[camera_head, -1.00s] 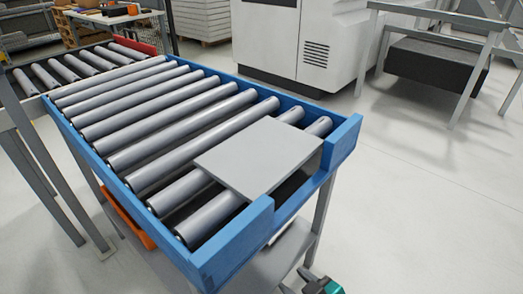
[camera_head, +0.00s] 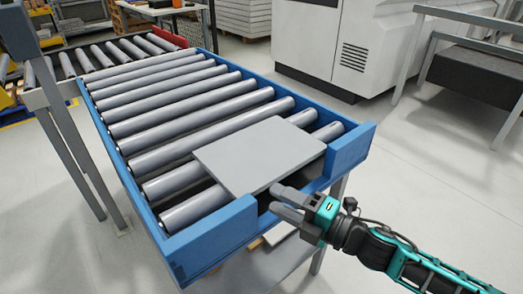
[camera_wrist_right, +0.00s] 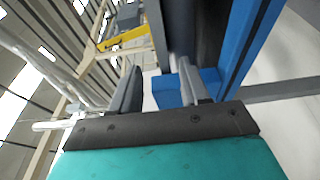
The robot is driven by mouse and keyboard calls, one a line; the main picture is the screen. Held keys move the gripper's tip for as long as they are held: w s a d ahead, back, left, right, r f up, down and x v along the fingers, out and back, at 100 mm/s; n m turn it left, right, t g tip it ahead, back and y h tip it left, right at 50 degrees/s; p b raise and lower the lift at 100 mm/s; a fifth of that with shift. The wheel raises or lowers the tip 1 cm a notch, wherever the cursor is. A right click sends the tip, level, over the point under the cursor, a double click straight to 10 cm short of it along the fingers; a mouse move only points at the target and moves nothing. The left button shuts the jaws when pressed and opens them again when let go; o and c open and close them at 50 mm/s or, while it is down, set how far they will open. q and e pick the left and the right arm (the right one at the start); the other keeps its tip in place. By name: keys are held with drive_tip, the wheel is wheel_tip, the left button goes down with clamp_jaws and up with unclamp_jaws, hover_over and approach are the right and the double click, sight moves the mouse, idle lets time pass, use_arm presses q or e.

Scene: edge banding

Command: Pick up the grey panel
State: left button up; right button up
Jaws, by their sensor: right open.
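The grey panel (camera_head: 258,155) lies flat on the rollers at the near end of the blue-framed conveyor, over the gap in its end rail. My right gripper (camera_head: 273,198) is open at the panel's near edge, its fingertips pointing toward it. I cannot tell whether the fingers overlap the edge. In the right wrist view the two open fingers (camera_wrist_right: 158,88) show nothing clearly held between them; a dark grey surface ahead may be the panel, but I cannot be sure. My left gripper is not in view.
The blue conveyor frame (camera_head: 212,236) has raised end pieces on both sides of the panel. Bare rollers (camera_head: 190,120) lie beyond it. A grey post (camera_head: 75,150) stands at the left. A white machine (camera_head: 350,45) is behind; open floor lies to the right.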

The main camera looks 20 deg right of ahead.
sight(258, 191)
drive_tip(key=shift+x, duration=3.6)
drive_tip(key=shift+f, duration=0.2)
drive_tip(key=shift+c, duration=0.4)
clamp_jaws()
drive_tip(key=shift+r, duration=0.15)
